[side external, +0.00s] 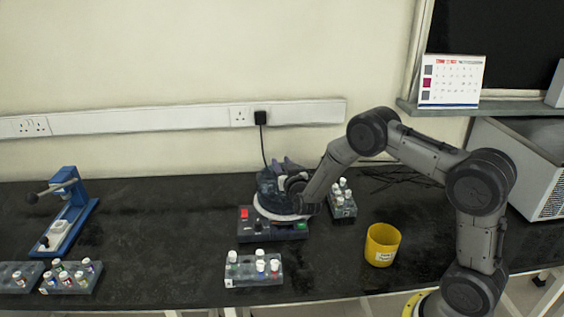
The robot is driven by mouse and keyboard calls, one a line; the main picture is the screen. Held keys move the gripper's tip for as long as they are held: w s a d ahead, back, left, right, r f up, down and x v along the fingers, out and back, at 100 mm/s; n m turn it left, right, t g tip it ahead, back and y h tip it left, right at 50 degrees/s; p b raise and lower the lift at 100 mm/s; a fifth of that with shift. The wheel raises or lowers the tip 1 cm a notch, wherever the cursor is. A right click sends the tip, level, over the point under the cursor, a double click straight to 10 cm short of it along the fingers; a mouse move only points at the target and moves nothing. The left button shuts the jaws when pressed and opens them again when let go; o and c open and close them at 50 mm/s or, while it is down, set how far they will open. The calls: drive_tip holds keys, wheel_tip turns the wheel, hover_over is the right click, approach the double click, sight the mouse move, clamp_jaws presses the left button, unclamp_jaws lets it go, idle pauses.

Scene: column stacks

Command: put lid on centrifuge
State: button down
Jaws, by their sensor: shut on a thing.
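The centrifuge (262,226) stands on the bench left of my arm, with a red switch and a green part on its front panel. A pale ring (268,212) shows around its upper part. My gripper (290,182) is at the top of the centrifuge, reaching in from the right, and is shut on a dark piece there, which looks like the lid. The wrist and the dark shapes overlap, so the lid's outline is unclear. I cannot tell whether the lid touches the centrifuge or is held just above it.
A rack of capped vials (254,277) stands in front of the centrifuge, another rack (342,205) to its right. A yellow cup (381,246) stands further right. A blue press (66,222) and more racks (70,284) are at left. Bench between press and centrifuge is clear.

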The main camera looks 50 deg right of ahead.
drive_tip(key=shift+f, duration=0.15)
drive_tip(key=shift+c, duration=2.3)
unclamp_jaws()
drive_tip(key=shift+o, duration=0.2)
drive_tip(key=shift+f, duration=0.1)
drive_tip(key=o, duration=0.4)
drive_tip(key=shift+r, duration=3.05)
